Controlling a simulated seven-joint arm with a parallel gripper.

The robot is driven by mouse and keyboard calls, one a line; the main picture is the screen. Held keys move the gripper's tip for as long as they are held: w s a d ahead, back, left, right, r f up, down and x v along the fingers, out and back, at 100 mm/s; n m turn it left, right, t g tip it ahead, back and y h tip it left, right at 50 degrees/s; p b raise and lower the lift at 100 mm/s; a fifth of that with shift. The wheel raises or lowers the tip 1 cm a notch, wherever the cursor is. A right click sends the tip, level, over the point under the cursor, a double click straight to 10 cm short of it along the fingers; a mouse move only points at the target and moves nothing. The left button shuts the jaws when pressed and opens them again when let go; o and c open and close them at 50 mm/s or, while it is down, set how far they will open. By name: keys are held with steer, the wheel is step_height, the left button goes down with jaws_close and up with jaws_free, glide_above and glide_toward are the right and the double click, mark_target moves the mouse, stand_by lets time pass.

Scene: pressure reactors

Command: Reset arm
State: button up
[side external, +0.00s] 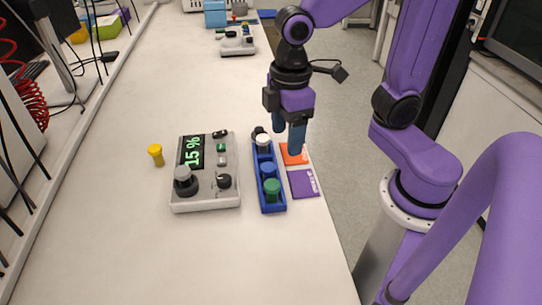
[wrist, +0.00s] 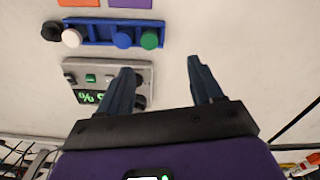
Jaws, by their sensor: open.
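My gripper (side external: 287,138) hangs pointing down over the right edge of the table, beside the blue rack in the side view. Its two blue fingers are apart with nothing between them; they also show in the wrist view (wrist: 160,82). In the wrist view the controller (wrist: 142,72) lies partly hidden behind a finger.
An orange card (side external: 295,154) and a purple card (side external: 303,184) lie right of the rack. A yellow vial-like piece (side external: 156,154) stands left of the controller. Another grey device (side external: 237,43) stands far back. The front of the table is clear.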

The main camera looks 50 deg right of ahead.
steer(key=s+d+f, duration=0.2)
steer(key=s+d, duration=0.3)
steer(key=s, duration=0.5)
steer(key=shift+d+n, duration=0.35)
steer(key=shift+n, duration=0.05)
